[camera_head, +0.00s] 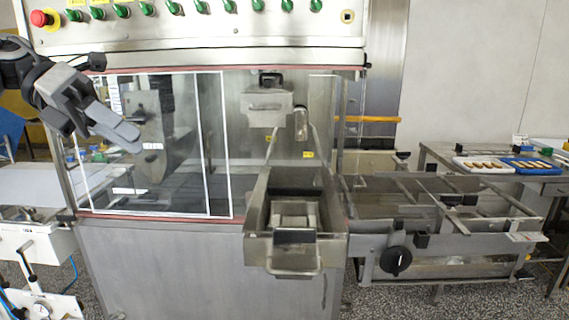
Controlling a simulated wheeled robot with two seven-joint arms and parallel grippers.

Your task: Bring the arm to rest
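My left arm comes in from the left edge, and my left gripper (128,136) hangs in the air at the upper left. It is in front of the machine's clear guard panel. Its grey fingers point down and to the right and overlap from this angle, so I cannot tell whether they are open or shut. I see nothing held in them. My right gripper is not in view.
The enrober machine (190,260) fills the middle, with a control panel (220,30) and red stop button (40,18) above. A steel trough (335,255) juts forward. A conveyor frame (400,205) stands right. White (458,161) and blue (548,171) trays sit at far right.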

